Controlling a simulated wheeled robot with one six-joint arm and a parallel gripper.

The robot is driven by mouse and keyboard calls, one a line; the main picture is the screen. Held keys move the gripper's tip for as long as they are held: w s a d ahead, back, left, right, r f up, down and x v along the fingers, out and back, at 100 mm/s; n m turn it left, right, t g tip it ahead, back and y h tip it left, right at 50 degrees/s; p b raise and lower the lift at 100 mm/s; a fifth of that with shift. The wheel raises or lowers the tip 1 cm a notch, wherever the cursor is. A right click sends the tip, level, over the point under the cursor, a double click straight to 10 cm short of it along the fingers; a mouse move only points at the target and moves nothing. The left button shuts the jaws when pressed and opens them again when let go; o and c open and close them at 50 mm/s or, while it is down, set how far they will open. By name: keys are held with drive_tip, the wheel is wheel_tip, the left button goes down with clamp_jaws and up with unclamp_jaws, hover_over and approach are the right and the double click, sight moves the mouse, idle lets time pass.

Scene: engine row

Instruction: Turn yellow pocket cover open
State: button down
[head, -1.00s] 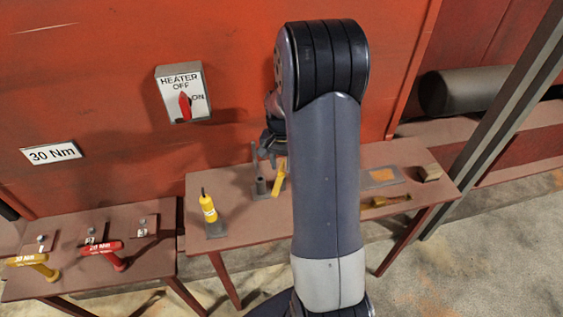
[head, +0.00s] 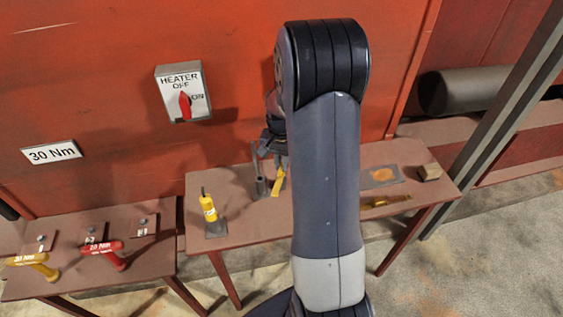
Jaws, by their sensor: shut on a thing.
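A small yellow piece (head: 279,183), which I take to be the yellow pocket cover, shows above the middle table beside a short grey upright tube (head: 261,187). My gripper (head: 276,158) is at the yellow piece's upper end, just left of my arm, and is shut on it as far as I can see. The fingertips are small and dark, and my arm hides the right side of this spot. I cannot tell how far the cover is turned.
A grey plate with an orange patch (head: 383,175) and a small block (head: 429,172) lie right. Yellow (head: 33,260) and red (head: 103,247) torque tools are on the left table. A heater switch (head: 184,94) is on the wall.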

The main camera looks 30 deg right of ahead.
drive_tip(key=n+b, duration=0.1)
drive_tip(key=n, duration=0.4)
drive_tip(key=shift+n, duration=0.3)
drive_tip(key=c, duration=1.5)
unclamp_jaws()
drive_tip(key=shift+c, duration=0.2)
wheel_tip(320, 180, up, 11)
drive_tip(key=shift+b, duration=0.4)
drive_tip(key=shift+f, duration=0.1)
